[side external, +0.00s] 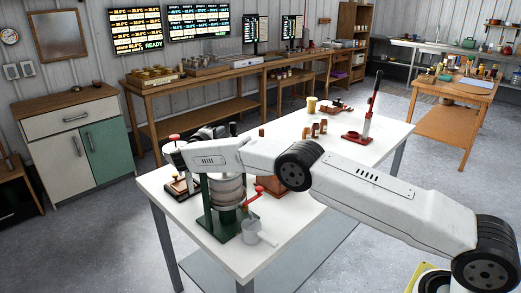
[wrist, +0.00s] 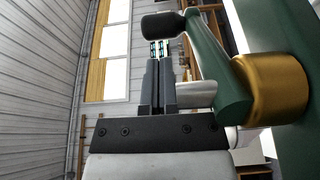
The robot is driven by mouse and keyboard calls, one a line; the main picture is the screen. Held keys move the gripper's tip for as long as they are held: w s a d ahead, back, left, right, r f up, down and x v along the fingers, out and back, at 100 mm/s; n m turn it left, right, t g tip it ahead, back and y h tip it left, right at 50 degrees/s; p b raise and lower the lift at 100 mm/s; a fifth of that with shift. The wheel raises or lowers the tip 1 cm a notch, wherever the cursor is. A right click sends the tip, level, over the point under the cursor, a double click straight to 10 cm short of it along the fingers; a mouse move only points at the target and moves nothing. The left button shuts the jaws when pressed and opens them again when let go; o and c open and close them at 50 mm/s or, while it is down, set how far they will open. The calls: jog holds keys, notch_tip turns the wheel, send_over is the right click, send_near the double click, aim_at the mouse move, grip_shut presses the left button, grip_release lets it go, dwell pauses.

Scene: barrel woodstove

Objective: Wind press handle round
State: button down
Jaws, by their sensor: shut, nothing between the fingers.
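In the wrist view, my gripper (wrist: 164,66) has its two dark fingers together with nothing between them. A green crank arm (wrist: 214,72) runs close along their right side, from a black knob (wrist: 162,25) beyond the fingertips to a large brass hub (wrist: 271,88). I cannot tell whether the fingers touch it. A short pale cylinder (wrist: 195,95) shows between fingers and crank arm. In the side view, a green-framed press with a pale drum (side external: 228,191) stands at the white table's near left, partly behind my arm.
The white table (side external: 300,205) also holds a red lever tool (side external: 367,122), a yellow cup (side external: 311,104) and several small brown items. A red-handled part (side external: 250,195) and a grey pot (side external: 251,231) sit at the press's front. The table's middle is fairly clear.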

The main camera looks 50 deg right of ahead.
jog(key=shift+v, duration=2.7)
jog(key=c, duration=0.7)
grip_release()
jog(key=shift+w, duration=0.1)
jog(key=o, duration=0.3)
jog(key=shift+w+r, duration=0.15)
jog(key=shift+r, duration=0.05)
jog(key=w+a+r+n+t+y, duration=0.25)
jog(key=w+r+t+y, duration=0.85)
jog(key=y, duration=0.7)
jog(key=s+d+f+m+g+h, duration=0.2)
jog(key=s+d+f+m+g, duration=0.2)
jog(key=s+d+m+g, duration=0.5)
jog(key=s+d+g, duration=0.3)
jog(key=g, duration=0.1)
jog(key=shift+s+m, duration=0.35)
